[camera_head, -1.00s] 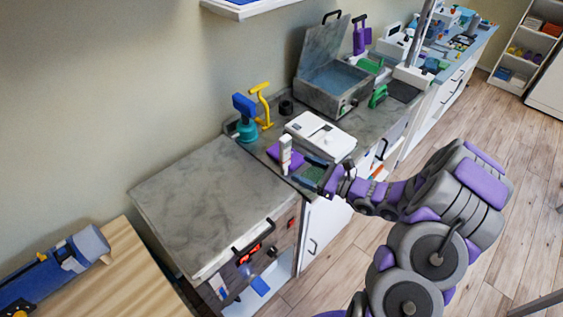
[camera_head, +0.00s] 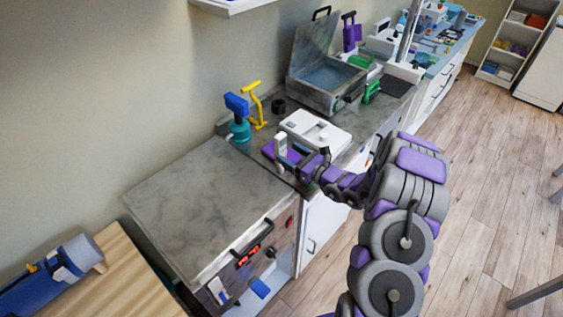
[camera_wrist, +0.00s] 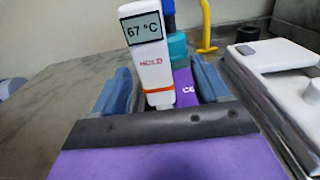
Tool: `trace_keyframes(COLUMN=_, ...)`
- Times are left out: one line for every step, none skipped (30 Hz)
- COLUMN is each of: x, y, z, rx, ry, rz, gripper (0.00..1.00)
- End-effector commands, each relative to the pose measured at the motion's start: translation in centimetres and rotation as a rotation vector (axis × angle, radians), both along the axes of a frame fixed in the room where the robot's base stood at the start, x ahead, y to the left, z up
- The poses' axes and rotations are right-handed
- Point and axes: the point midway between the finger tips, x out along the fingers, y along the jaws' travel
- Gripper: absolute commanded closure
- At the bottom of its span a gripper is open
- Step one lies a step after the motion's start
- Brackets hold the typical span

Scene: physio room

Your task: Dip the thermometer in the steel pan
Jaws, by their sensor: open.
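The thermometer (camera_head: 281,147) is a white upright device on the counter, at a purple base (camera_head: 268,151). In the wrist view the thermometer (camera_wrist: 154,72) reads 67 °C and has an orange stripe low down. My gripper (camera_head: 291,160) is open at it. In the wrist view my gripper's (camera_wrist: 161,88) blue-grey fingers stand on either side of the thermometer, with gaps visible. The steel pan appears to be the grey open-lidded metal box (camera_head: 324,99) with a bluish inside, farther back on the counter.
A white box (camera_head: 339,138) lies close right of the thermometer. A teal-and-blue bottle (camera_head: 239,128) and a yellow handled tool (camera_head: 257,108) stand behind. A grey-topped cabinet (camera_head: 205,195) is nearer, with clear top. Green items (camera_head: 371,90) sit by the pan.

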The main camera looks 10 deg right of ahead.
Motion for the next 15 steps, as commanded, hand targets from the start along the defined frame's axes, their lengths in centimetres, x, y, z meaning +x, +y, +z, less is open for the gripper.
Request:
trace_keyframes(x=0.3, y=0.4, z=0.0, rx=-0.001, ry=-0.001, rz=0.003, gripper=0.26)
trace_keyframes(x=0.5, y=0.5, z=0.0, rx=0.0, ry=-0.001, rz=0.002, gripper=0.26)
trace_keyframes(x=0.6, y=0.6, z=0.0, rx=0.001, ry=-0.001, rz=0.002, gripper=0.26)
trace_keyframes(x=0.7, y=0.6, z=0.0, rx=0.001, ry=-0.001, rz=0.002, gripper=0.26)
trace_keyframes(x=0.8, y=0.6, z=0.0, rx=0.001, ry=-0.002, rz=0.002, gripper=0.26)
trace_keyframes(x=0.9, y=0.7, z=-0.1, rx=0.001, ry=-0.002, rz=0.003, gripper=0.26)
trace_keyframes(x=1.1, y=0.8, z=-0.1, rx=0.001, ry=-0.002, rz=0.003, gripper=0.26)
trace_keyframes(x=1.3, y=1.0, z=-0.3, rx=0.0, ry=-0.002, rz=0.003, gripper=0.26)
trace_keyframes(x=1.6, y=1.3, z=-0.4, rx=0.001, ry=-0.003, rz=0.004, gripper=0.26)
trace_keyframes(x=1.9, y=1.6, z=-0.5, rx=0.001, ry=-0.003, rz=0.003, gripper=0.26)
trace_keyframes(x=2.1, y=1.9, z=-0.7, rx=0.001, ry=-0.003, rz=0.005, gripper=0.26)
trace_keyframes(x=2.5, y=2.3, z=-0.8, rx=0.0, ry=-0.004, rz=0.005, gripper=0.26)
trace_keyframes(x=2.8, y=2.6, z=-0.9, rx=0.001, ry=-0.004, rz=0.004, gripper=0.26)
trace_keyframes(x=3.0, y=2.9, z=-0.9, rx=0.001, ry=-0.004, rz=0.005, gripper=0.26)
trace_keyframes(x=3.5, y=3.2, z=-0.9, rx=0.0, ry=-0.005, rz=0.005, gripper=0.26)
